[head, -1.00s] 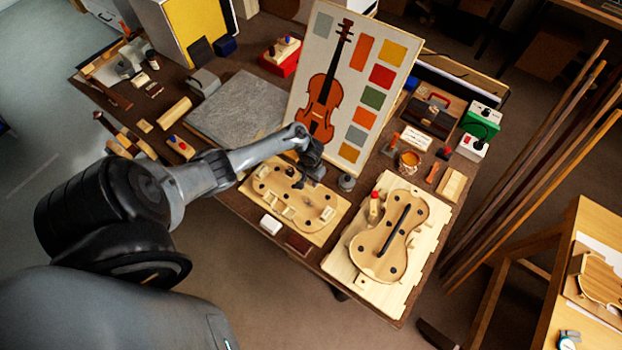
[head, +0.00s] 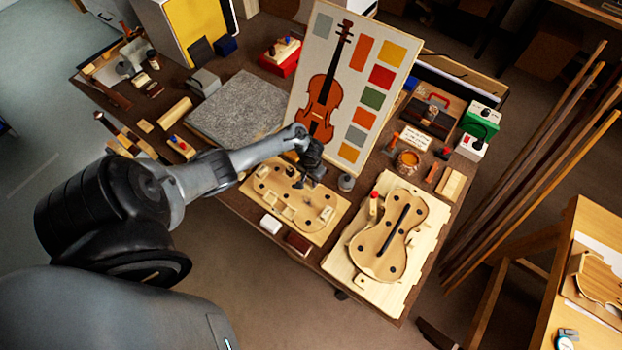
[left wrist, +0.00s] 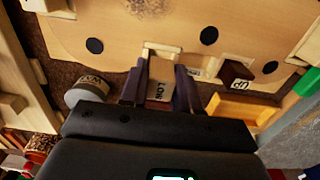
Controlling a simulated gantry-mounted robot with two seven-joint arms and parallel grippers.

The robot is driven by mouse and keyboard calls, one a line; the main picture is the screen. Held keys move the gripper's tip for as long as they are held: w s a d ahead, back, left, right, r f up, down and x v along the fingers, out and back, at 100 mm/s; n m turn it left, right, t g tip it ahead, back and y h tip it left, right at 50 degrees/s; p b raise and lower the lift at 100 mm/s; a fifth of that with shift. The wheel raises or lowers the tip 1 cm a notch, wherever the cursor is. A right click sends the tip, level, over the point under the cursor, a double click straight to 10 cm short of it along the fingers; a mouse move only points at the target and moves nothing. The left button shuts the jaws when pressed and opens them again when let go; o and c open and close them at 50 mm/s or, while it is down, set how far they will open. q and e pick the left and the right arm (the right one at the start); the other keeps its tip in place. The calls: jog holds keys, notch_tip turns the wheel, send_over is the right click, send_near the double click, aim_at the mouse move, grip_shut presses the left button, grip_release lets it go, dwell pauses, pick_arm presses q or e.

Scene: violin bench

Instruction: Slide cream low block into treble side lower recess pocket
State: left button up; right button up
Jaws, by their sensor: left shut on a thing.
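My left gripper (head: 307,178) is over the far edge of the violin-shaped wooden form (head: 272,203), which has black dots and several pale pockets. In the left wrist view my left gripper (left wrist: 158,84) is shut on a small tan-cream block (left wrist: 160,72) with dark lettering, taken to be the cream low block. The block is at the form's edge, beside a pale-edged recess (left wrist: 160,49). I cannot tell whether it is inside the recess. In the head view my gripper hides the block. My right gripper is not in view.
A grey round pot (left wrist: 88,90), a dark lettered block (left wrist: 236,72) and an orange-yellow block (left wrist: 243,108) are close by. The violin picture panel (head: 352,80) stands just behind my gripper. A white block (head: 270,224) lies at the front edge.

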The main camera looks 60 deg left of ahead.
pick_arm(q)
jog(key=shift+f+b, duration=0.6)
jog(key=shift+f, duration=0.2)
jog(key=o, duration=1.1)
jog(key=shift+r, duration=0.1)
notch_tip(320, 180, up, 10)
jog(key=p, duration=0.4)
jog(key=shift+f, duration=0.25)
jog(key=shift+r, duration=0.55)
jog(key=shift+s, duration=0.1)
